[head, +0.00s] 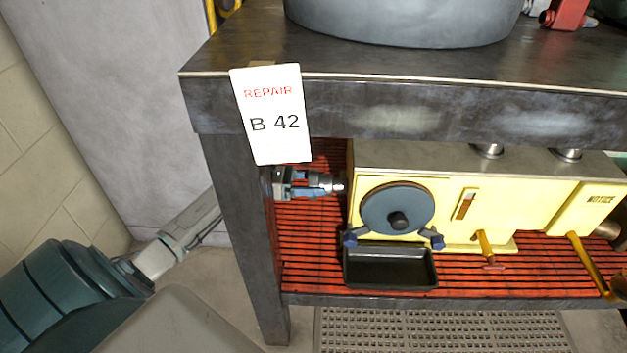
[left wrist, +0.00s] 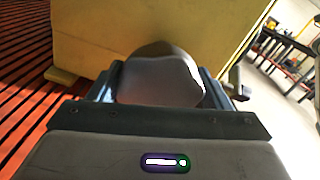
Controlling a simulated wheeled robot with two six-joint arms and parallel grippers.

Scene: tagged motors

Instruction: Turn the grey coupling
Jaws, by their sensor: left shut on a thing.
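The grey coupling (head: 339,186) sticks out of the left end of the yellow machine (head: 457,205) on the lower shelf. My left gripper (head: 325,184) reaches in past the bench leg and is shut on it. In the left wrist view the rounded grey coupling (left wrist: 160,82) sits between the two fingers of my left gripper (left wrist: 162,76), against the yellow housing (left wrist: 150,28). My left wrist is partly hidden behind the bench leg in the head view. My right gripper is not in view.
The bench leg (head: 243,235) and top edge (head: 420,112) frame the opening. A white REPAIR B 42 tag (head: 271,114) hangs from the corner. A black tray (head: 390,267) sits before the machine on the red slatted shelf (head: 312,248). A large grey tub (head: 400,22) stands above.

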